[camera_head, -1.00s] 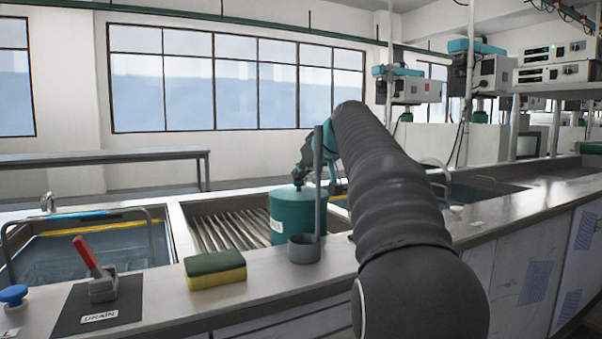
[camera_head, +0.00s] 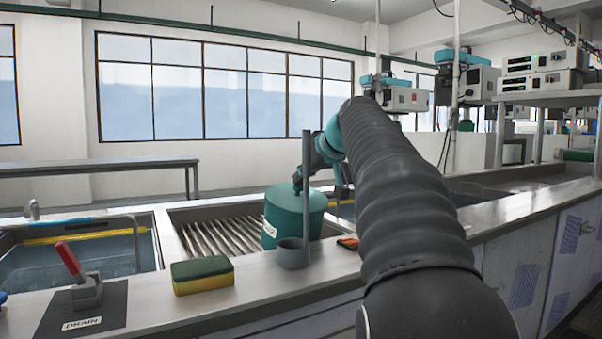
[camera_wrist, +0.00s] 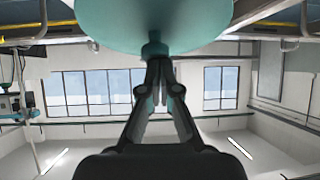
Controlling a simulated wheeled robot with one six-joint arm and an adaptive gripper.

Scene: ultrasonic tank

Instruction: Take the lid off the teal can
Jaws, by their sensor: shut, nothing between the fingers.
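The teal can (camera_head: 282,222) stands upright on the ribbed drainboard at the counter's middle, with a pale label low on its left. Its teal lid (camera_head: 282,194) shows no clear gap from the can. In the wrist view the underside-up picture shows the round lid (camera_wrist: 205,22) at the top, with its small knob (camera_wrist: 155,48) at the fingertips. My gripper (camera_wrist: 157,68) is shut with nothing held, its fingertips close at the knob; whether they touch it I cannot tell. In the head view my gripper (camera_head: 298,184) is small, dark and partly behind a grey post.
A grey cup with a tall post (camera_head: 293,254) stands just in front of the can. A green-yellow sponge (camera_head: 202,276), a red drain lever (camera_head: 70,258) and a water-filled tank (camera_head: 80,258) lie to the left. A small orange item (camera_head: 348,243) lies near my arm.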

